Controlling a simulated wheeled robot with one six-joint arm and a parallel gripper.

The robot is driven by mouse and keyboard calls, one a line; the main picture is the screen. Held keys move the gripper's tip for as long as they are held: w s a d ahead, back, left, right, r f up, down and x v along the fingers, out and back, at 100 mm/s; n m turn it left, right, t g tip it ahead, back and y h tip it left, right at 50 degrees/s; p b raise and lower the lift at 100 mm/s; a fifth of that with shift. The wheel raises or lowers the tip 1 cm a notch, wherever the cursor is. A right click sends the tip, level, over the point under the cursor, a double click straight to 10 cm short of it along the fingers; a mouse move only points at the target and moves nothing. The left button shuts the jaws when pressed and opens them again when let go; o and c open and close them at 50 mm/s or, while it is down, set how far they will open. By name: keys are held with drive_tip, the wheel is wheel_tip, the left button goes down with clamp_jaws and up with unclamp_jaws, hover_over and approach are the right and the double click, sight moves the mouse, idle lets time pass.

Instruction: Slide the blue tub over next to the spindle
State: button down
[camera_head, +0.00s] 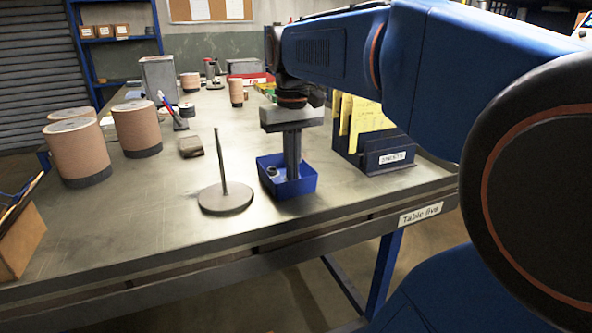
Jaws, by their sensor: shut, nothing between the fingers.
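The blue tub (298,187) stands on the metal table near its front edge, a short way right of the spindle. The spindle (222,168) is a thin upright rod on a round flat base, with a narrow strip of table between base and tub. My gripper (293,172) points down from above with its closed fingers reaching inside the tub. A small light ring-shaped item (272,171) shows in the tub at its left. The fingertips' exact contact with the tub walls cannot be told.
A dark file holder with yellow folders (372,135) stands close right of the tub. A brown block (191,147) lies behind the spindle. Tall tan cylinders (137,128) stand at left. The table (120,220) is bare left of the spindle.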

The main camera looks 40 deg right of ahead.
drive_tip(key=shift+w+d+r, duration=0.15)
drive_tip(key=shift+w+r, duration=0.1)
drive_tip(key=shift+w, duration=0.3)
drive_tip(key=shift+w+d+r, duration=0.15)
drive_tip(key=shift+w+r, duration=0.1)
drive_tip(key=shift+w, duration=0.3)
wheel_tip(320, 180, up, 9)
drive_tip(key=shift+s, duration=0.15)
drive_tip(key=shift+s+a, duration=0.1)
